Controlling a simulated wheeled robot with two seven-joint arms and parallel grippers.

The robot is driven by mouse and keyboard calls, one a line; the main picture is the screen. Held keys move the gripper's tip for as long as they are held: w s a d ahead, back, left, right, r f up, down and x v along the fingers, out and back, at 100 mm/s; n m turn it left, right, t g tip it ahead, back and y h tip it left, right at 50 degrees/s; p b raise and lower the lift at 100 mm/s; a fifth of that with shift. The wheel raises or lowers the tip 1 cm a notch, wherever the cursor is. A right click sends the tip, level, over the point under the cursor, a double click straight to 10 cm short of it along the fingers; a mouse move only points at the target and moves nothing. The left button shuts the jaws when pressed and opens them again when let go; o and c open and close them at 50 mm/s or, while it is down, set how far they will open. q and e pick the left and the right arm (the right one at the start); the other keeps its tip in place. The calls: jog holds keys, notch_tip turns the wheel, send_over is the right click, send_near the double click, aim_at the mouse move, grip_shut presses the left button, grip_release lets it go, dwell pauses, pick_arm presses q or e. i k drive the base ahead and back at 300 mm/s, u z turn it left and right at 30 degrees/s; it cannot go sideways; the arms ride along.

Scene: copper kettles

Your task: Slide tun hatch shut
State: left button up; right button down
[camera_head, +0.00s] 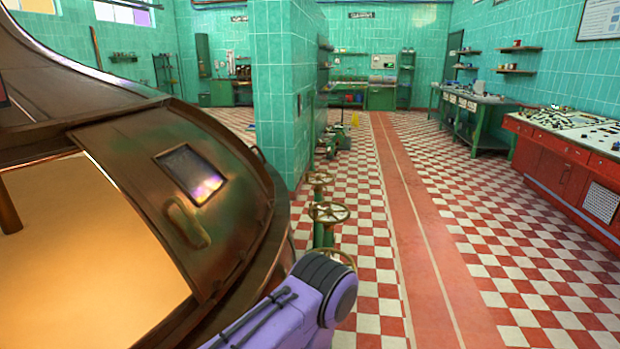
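The copper tun (60,75) fills the left side of the view. Its hatch (225,220) is a curved copper panel with a small glass window (190,173) and a raised handle (187,222). The hatch stands open: it lies to the right of a wide opening (85,250), through which a glowing orange-yellow interior shows. A dark upright post (8,208) shows inside at the left edge. A purple arm link of mine reaches in from the bottom, right of the tun's lower rim and apart from the handle. Neither gripper shows in the view.
Valve wheels on green pipes (328,212) stand just right of the tun. A green tiled wall (280,90) rises behind them. A red control console (560,160) and a green workbench (475,110) line the right side. The checkered floor between is clear.

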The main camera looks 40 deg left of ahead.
aim_at(127, 150)
jog(key=i, duration=2.15)
jog(key=u, duration=3.9)
